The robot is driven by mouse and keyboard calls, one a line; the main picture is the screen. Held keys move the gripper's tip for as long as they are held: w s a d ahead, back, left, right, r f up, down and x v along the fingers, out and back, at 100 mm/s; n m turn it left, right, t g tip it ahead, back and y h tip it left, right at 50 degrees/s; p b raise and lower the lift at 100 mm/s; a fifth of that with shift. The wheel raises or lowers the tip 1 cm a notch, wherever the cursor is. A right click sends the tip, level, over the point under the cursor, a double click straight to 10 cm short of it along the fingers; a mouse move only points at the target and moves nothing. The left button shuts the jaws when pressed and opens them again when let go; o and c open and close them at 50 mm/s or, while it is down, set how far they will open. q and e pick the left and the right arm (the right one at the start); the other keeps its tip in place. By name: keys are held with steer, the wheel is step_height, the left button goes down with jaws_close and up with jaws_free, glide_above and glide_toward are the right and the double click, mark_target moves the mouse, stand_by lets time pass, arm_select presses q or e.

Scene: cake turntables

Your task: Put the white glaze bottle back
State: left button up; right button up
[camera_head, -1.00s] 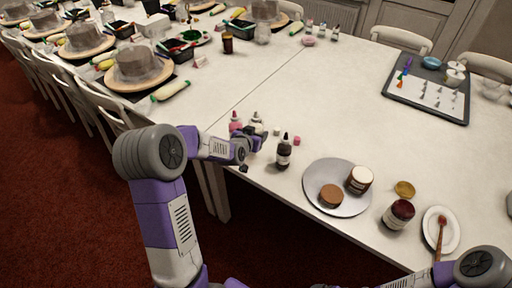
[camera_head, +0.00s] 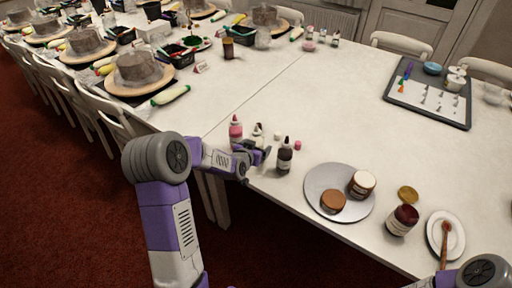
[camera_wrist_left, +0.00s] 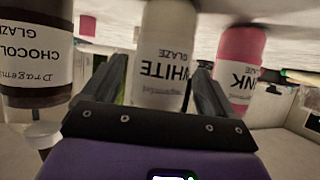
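The white glaze bottle (camera_head: 258,133) stands upright on the table near its front edge, between the pink glaze bottle (camera_head: 235,132) and the chocolate glaze bottle (camera_head: 285,158). My left gripper (camera_head: 264,152) is low at the white bottle's near side. In the left wrist view, which is upside down, the white bottle (camera_wrist_left: 162,60) lies between the two spread fingers, with a narrow gap beside the left one. The chocolate bottle (camera_wrist_left: 36,50) and pink bottle (camera_wrist_left: 240,60) flank it. My right gripper is out of view.
A white cap (camera_head: 277,136) and a pink cap (camera_head: 298,145) lie near the bottles. To the right are a round grey board (camera_head: 318,182) with jars, a dark red jar (camera_head: 402,221) and a white plate with a brush (camera_head: 436,237). The table behind the bottles is clear.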

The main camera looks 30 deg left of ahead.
arm_select(q)
steer(key=shift+r, duration=0.1)
steer(key=shift+s+r, duration=0.15)
steer(key=p+v, duration=0.2)
steer(key=v, duration=0.9)
steer(key=shift+s, duration=0.3)
